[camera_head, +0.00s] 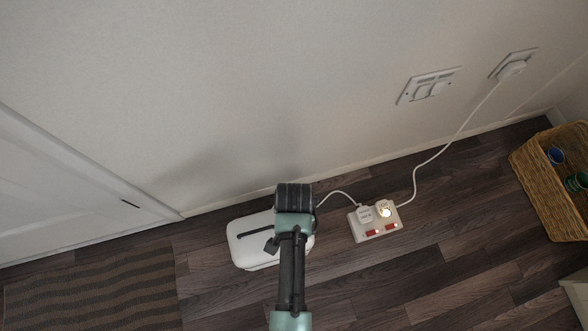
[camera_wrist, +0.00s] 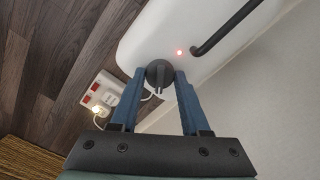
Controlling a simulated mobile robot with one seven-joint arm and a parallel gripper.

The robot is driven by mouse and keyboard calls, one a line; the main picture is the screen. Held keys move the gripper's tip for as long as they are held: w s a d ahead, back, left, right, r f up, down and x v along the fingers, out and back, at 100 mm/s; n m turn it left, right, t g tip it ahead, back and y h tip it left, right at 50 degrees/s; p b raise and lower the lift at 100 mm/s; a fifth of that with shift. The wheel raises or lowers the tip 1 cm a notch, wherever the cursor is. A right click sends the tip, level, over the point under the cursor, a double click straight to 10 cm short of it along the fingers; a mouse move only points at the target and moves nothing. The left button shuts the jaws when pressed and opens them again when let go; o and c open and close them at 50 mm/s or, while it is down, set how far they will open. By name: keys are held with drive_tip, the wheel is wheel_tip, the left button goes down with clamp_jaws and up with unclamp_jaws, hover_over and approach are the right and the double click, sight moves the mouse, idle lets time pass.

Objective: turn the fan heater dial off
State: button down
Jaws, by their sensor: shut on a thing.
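The fan heater (camera_head: 243,247) is a white rounded box on the floor by the wall in the head view, partly hidden behind my arm. In the wrist view its white top (camera_wrist: 215,25) shows a dark handle and a small glowing red light. The dial (camera_wrist: 158,73) is a round dark knob near the heater's edge. My gripper (camera_wrist: 160,80) has its two blue fingers closed against the dial's sides. In the head view my arm covers the dial and the fingers.
A white power strip (camera_head: 375,222) with red switches and two plugs lies right of the heater, its cord running to a wall socket (camera_head: 512,68). A wicker basket (camera_head: 545,190) stands at the far right. A striped mat (camera_head: 95,295) lies at the left by a white door (camera_head: 70,200).

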drive_tip(key=n+p, duration=0.2)
drive_tip(key=p, duration=0.1)
drive_tip(key=shift+r, duration=0.35)
drive_tip(key=n+p, duration=0.2)
drive_tip(key=n, duration=0.1)
drive_tip(key=shift+f, duration=0.1)
drive_tip(key=shift+f+n+p, duration=0.2)
drive_tip(key=shift+n+p, duration=1.3)
drive_tip(key=shift+n, duration=0.8)
drive_tip(key=shift+c, duration=1.8)
unclamp_jaws()
